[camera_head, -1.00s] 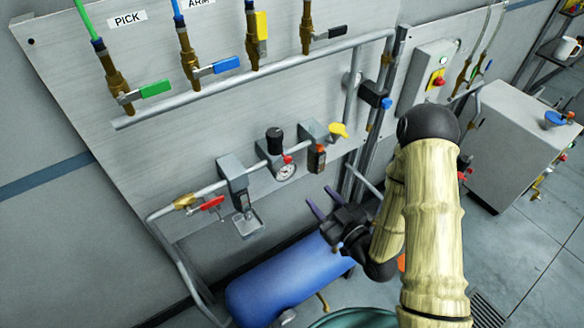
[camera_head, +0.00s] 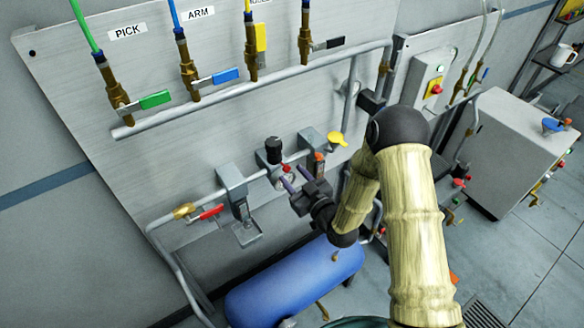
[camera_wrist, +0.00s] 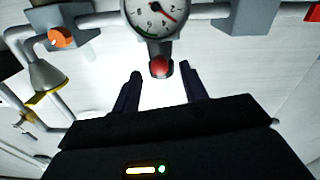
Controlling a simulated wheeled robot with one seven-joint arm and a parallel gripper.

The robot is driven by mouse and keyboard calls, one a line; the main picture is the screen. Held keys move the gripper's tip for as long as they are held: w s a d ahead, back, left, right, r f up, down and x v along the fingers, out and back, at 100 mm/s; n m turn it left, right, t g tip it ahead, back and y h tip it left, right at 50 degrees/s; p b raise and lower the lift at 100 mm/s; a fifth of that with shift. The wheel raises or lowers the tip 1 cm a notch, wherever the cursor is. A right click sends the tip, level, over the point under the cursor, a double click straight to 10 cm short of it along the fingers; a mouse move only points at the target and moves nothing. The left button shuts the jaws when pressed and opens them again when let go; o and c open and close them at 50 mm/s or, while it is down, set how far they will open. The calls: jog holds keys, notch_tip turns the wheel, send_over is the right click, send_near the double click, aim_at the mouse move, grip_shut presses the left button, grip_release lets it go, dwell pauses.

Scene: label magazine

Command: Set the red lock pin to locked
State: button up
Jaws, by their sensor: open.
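The red lock pin (camera_head: 286,168) is a small red knob beside the black regulator knob (camera_head: 274,150) on the wall panel. In the wrist view the red pin (camera_wrist: 161,67) shows as a red ball on a dark stub, next to the round pressure gauge (camera_wrist: 155,14). My gripper (camera_head: 295,179) is open and empty, in front of the regulator, and partly hides the gauge in the head view. In the wrist view the pin appears between my two dark fingers (camera_wrist: 160,74), near their tips. I cannot tell whether they touch it.
A red-handled valve (camera_head: 209,212) sits to the left on the same pipe. The orange-topped unit (camera_head: 318,160) and yellow lever (camera_head: 337,139) are close on the right. A pipe with coloured valves runs above. A blue tank (camera_head: 295,282) lies below.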

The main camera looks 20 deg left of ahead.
aim_at(285, 167)
jog(key=shift+p+x, duration=0.35)
jog(key=shift+x, duration=1.05)
grip_shut()
